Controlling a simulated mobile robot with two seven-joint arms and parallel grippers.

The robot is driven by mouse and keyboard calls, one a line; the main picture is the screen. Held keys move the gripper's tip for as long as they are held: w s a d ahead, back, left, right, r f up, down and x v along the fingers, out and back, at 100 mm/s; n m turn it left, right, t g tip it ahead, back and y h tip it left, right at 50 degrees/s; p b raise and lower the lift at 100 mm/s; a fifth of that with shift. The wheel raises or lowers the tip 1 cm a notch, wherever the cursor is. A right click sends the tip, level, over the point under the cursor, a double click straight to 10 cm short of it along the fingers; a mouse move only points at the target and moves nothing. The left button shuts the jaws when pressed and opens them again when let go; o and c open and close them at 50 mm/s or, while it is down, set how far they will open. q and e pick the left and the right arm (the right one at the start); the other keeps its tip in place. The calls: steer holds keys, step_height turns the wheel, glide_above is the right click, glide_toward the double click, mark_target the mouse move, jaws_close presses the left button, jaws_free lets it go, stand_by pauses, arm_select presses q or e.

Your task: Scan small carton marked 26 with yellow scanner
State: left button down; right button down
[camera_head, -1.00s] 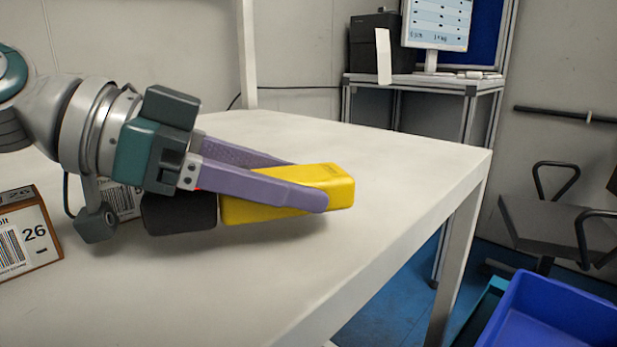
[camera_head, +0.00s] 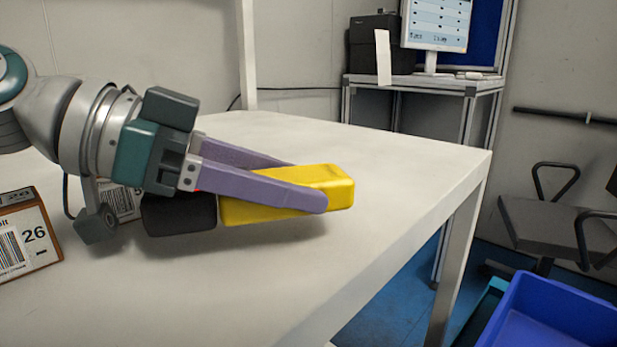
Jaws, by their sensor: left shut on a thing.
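The small carton marked 26 (camera_head: 35,232) stands on the white table at the left edge of the head view, partly cut off. A barcode shows on its front label. My left gripper (camera_head: 308,186) is shut on the yellow scanner (camera_head: 337,188), its purple fingers on either side of the yellow body. The scanner's black part (camera_head: 180,213) lies under the gripper, to the right of the carton and apart from it. A shadow shows on the table below the scanner; I cannot tell whether it touches the table. My right gripper is not in view.
Another barcode label (camera_head: 122,203) shows behind my left wrist, mostly hidden. The white table (camera_head: 400,165) is clear to the right of the scanner. Beyond its edge are a blue bin (camera_head: 560,315), a chair (camera_head: 550,220) and a desk with a monitor (camera_head: 437,25).

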arm_select(q)
steer(key=w+a+r+n+t+y+p, duration=0.1)
steer(key=w+a+r+n+t+p, duration=0.25)
steer(key=w+r+p, duration=0.45)
steer(key=w+a+r+n+t+y+p, duration=0.1)
steer(key=w+a+r+n+t+p, duration=0.3)
steer(key=r, duration=0.8)
step_height(320, 180, down, 7)
steer(key=m+b, duration=0.1)
steer(key=b, duration=0.3)
steer(key=shift+s+a+t, duration=0.15)
steer(key=shift+t, duration=0.3)
steer(key=shift+m, duration=0.25)
